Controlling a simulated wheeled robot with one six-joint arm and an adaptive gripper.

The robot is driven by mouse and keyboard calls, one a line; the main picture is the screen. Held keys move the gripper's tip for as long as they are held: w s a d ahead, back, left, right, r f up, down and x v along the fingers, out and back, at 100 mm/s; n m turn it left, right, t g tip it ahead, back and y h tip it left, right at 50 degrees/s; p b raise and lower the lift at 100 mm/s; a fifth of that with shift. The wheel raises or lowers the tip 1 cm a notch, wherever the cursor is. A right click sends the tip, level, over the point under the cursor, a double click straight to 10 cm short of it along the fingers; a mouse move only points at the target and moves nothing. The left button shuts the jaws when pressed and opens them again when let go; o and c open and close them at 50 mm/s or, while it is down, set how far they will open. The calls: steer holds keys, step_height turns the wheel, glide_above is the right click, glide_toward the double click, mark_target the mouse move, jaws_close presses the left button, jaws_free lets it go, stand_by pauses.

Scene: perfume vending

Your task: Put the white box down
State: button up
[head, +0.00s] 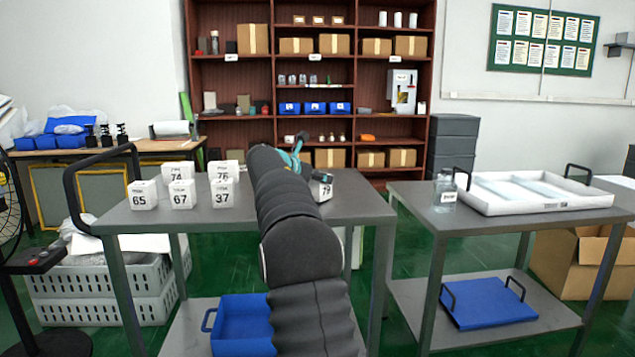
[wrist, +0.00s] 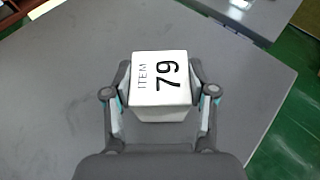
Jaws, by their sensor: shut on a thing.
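A white box (wrist: 158,82) marked "ITEM 79" sits between the two fingers of my gripper (wrist: 160,78) in the wrist view. The fingers press on its left and right sides. The grey tabletop lies beneath the box; I cannot tell whether the box touches it. In the head view, part of the same white box (head: 321,189) shows beyond my arm, near the right part of the left grey table (head: 240,225). My arm hides most of the gripper there.
Several white numbered boxes, including 65 (head: 143,195) and 37 (head: 223,192), stand on the table's left part. A separate right table holds a clear bottle (head: 445,190) and a white tray (head: 530,205). A shelf (head: 270,125) stands behind. The tabletop around the held box looks clear.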

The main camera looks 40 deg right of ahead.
steer(key=shift+f, duration=0.25)
steer(key=o, duration=1.2)
steer(key=shift+r, duration=0.1)
steer(key=shift+r, duration=0.2)
steer(key=shift+v, duration=5.95)
steer(key=shift+s+a+f, duration=0.15)
